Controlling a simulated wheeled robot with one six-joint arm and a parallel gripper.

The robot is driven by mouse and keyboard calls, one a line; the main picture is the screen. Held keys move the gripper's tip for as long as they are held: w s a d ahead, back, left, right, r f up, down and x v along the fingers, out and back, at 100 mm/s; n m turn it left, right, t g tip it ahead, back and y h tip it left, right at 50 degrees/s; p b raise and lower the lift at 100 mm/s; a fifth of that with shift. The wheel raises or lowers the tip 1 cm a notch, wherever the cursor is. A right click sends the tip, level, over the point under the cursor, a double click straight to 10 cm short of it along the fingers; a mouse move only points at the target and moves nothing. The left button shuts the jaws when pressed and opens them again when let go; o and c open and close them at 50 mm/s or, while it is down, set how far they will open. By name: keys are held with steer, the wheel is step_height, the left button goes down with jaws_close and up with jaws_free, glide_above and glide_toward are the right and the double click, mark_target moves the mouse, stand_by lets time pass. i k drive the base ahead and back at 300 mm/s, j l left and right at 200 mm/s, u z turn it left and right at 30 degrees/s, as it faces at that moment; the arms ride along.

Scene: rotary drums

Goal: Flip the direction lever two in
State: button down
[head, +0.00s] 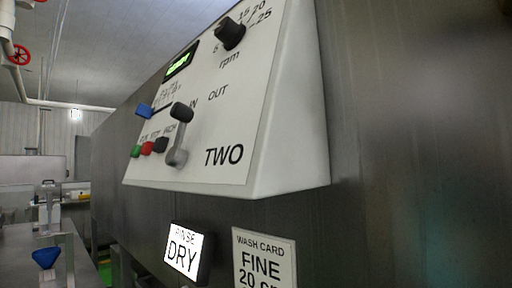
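The white sloped control panel (285,130) marked TWO fills the upper middle of the head view. On it, the direction lever (179,135) has a black knob on a grey arm that rises from a round pivot. Its knob is up, just left of the word IN and partly close against it. The word OUT stands further right, away from the knob. My gripper is not in view, and nothing touches the lever.
A blue-knobbed lever (144,110), green (136,151), red (147,148) and black (160,145) buttons sit left of the lever. A black rpm dial (230,35) and green-lit display (179,64) are above. RINSE/DRY (187,253) and WASH CARD (264,260) signs hang below.

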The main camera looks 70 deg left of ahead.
mark_target(176, 158)
steer(key=u, duration=1.95)
steer(key=j, duration=0.1)
